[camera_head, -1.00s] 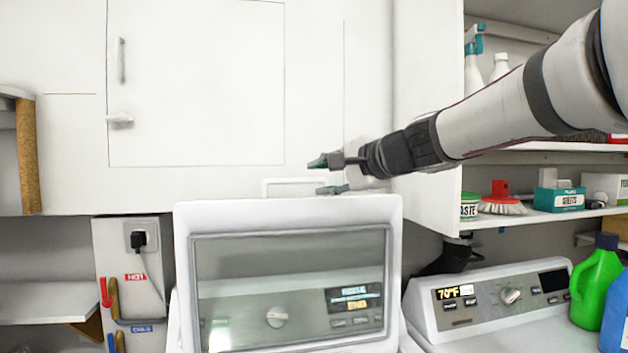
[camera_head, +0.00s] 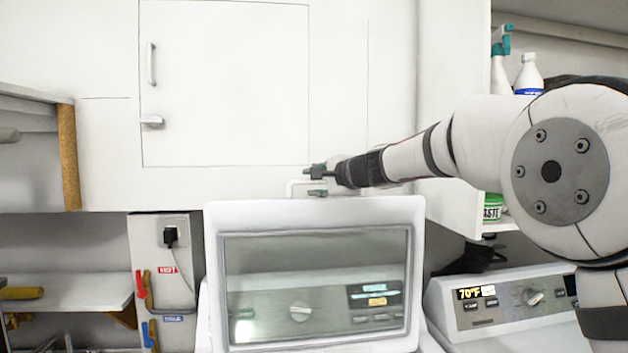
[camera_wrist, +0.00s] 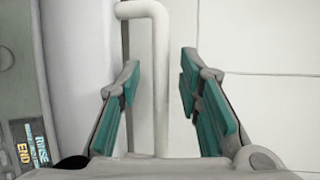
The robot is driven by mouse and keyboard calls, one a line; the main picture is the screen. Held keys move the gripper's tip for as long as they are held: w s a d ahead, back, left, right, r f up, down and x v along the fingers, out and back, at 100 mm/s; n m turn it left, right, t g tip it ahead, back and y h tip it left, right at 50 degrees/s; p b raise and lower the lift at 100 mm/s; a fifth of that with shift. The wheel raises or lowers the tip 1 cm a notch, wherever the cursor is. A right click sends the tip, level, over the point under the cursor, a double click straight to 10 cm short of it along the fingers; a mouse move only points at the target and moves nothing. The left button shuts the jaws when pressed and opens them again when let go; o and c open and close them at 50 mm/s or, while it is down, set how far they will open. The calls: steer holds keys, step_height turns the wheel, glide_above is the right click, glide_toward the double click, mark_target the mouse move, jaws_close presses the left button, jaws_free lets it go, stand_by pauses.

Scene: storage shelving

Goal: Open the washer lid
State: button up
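The washer lid (camera_head: 216,270) is white with a glass window and stands raised in the middle of the head view. The washer's dial and display show through the glass. A white bar handle (camera_head: 291,186) is on its top edge, its right part hidden by my gripper. My gripper (camera_head: 316,182) is at the handle, reaching in from the right. In the wrist view, the handle (camera_wrist: 159,80) runs between the two teal-padded fingers of my gripper (camera_wrist: 160,95), with visible gaps on both sides. The gripper is open.
A white cabinet (camera_head: 225,85) is behind the lid. A second machine's control panel (camera_head: 500,303) is at the lower right. Shelves with bottles (camera_head: 528,74) are at the upper right. A wall box with a plug (camera_head: 170,236) and taps are left of the washer.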

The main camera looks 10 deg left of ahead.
steer(key=shift+w+a+f, duration=0.1)
steer(key=shift+w+a, duration=0.25)
steer(key=shift+w, duration=0.05)
jaws_close()
